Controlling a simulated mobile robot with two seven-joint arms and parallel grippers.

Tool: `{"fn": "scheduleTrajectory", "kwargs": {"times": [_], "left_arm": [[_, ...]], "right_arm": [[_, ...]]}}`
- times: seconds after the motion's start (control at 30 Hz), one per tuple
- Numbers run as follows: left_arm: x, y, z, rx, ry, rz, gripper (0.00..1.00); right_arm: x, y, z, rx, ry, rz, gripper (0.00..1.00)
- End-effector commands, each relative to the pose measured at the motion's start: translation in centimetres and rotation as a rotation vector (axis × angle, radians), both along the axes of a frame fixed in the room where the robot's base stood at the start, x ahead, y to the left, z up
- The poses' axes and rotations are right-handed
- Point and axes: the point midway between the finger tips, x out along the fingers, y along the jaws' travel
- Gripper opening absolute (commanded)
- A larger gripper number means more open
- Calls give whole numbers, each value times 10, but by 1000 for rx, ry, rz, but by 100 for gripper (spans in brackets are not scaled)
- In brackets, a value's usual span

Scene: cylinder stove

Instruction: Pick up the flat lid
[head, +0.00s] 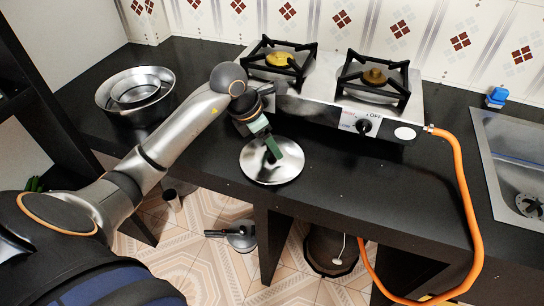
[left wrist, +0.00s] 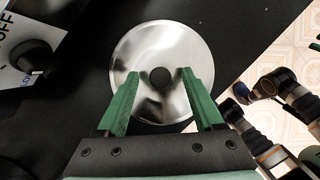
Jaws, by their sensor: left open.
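The flat lid (head: 259,172) is a round, shiny metal disc lying on the black counter in front of the stove. In the left wrist view the lid (left wrist: 163,42) shows a small dark round spot at its centre. My left gripper (head: 273,152) is over the lid, with its green fingers pointing down. I cannot tell whether the fingers touch the lid. My right gripper does not show clearly.
A two-burner stove (head: 345,104) stands behind the lid. Nested metal pots (head: 160,97) stand at the back left. An orange hose (head: 464,190) runs down at the right, beside a sink (head: 500,150). The counter right of the lid is clear.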

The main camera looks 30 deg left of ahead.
Motion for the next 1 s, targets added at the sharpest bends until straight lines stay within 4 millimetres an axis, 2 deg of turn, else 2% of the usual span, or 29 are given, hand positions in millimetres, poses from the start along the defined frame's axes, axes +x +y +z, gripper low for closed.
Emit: {"fn": "scheduleTrajectory", "kwargs": {"times": [0.2,0.8,1.0], "left_arm": [[0,0,0,0,0,0,68],[0,0,0,0,0,0,0],[0,0,0,0,0,0,0]], "right_arm": [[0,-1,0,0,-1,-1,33],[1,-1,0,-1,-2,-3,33],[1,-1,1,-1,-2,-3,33]]}}
